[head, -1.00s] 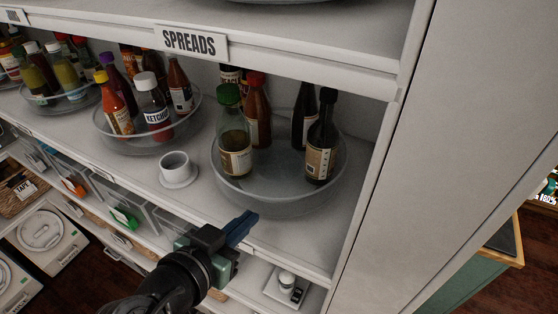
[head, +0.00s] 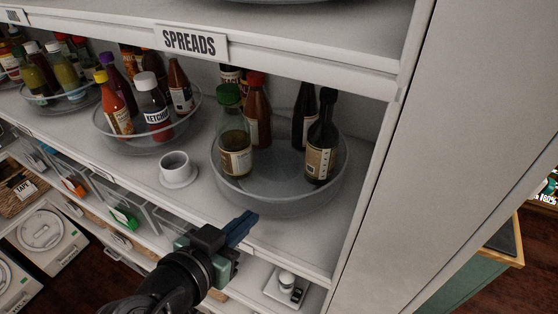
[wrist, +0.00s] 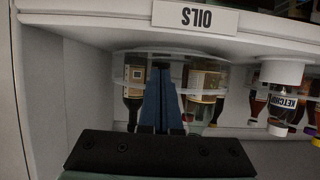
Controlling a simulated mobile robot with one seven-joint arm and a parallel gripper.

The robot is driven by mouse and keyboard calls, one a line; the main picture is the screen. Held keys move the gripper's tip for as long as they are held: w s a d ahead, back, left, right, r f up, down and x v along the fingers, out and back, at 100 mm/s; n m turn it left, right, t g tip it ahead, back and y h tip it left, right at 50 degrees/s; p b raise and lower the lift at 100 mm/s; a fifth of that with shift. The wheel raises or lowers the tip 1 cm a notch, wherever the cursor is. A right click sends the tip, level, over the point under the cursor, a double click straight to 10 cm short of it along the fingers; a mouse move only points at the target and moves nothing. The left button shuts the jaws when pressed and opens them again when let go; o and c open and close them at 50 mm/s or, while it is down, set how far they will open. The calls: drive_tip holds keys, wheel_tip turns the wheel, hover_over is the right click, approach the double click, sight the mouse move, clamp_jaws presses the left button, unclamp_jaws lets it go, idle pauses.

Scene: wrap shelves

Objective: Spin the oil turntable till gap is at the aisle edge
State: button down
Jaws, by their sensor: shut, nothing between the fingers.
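The oil turntable (head: 275,195) is a clear round tray at the right end of the shelf below the SPREADS label. It holds a green-capped bottle (head: 234,135) at front left, a red-orange bottle (head: 257,110) behind it, and dark bottles (head: 321,145) at right. The bottle-free part of its floor faces the front, between the green-capped and dark bottles. My gripper (head: 247,221) is shut and empty, just in front of the shelf edge near the turntable, apart from it as far as I can tell. The upside-down wrist view shows my blue fingers (wrist: 162,85) overlapping the turntable (wrist: 205,72).
A white cup on a saucer (head: 178,181) stands left of the turntable. A second turntable with sauces (head: 140,141) is farther left. The shelf's side wall (head: 372,190) is close on the right. An OILS label (wrist: 195,17) is on the shelf edge.

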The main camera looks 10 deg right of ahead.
sight(234, 195)
drive_tip(key=shift+w+d, duration=0.4)
drive_tip(key=shift+w, duration=0.35)
drive_tip(key=shift+a, duration=0.1)
drive_tip(key=shift+w+a+b, duration=0.2)
drive_tip(key=shift+w+a, duration=0.1)
drive_tip(key=shift+a, duration=0.3)
drive_tip(key=shift+w+a+b, duration=0.15)
drive_tip(key=shift+w+a, duration=0.15)
drive_tip(key=shift+a, duration=0.3)
drive_tip(key=shift+w, duration=0.1)
drive_tip(key=shift+w+a+b, duration=0.3)
drive_tip(key=shift+w+a, duration=0.55)
drive_tip(key=shift+w, duration=0.1)
drive_tip(key=shift+s+a, duration=0.1)
drive_tip(key=shift+s+a, duration=1.1)
drive_tip(key=shift+a, duration=0.05)
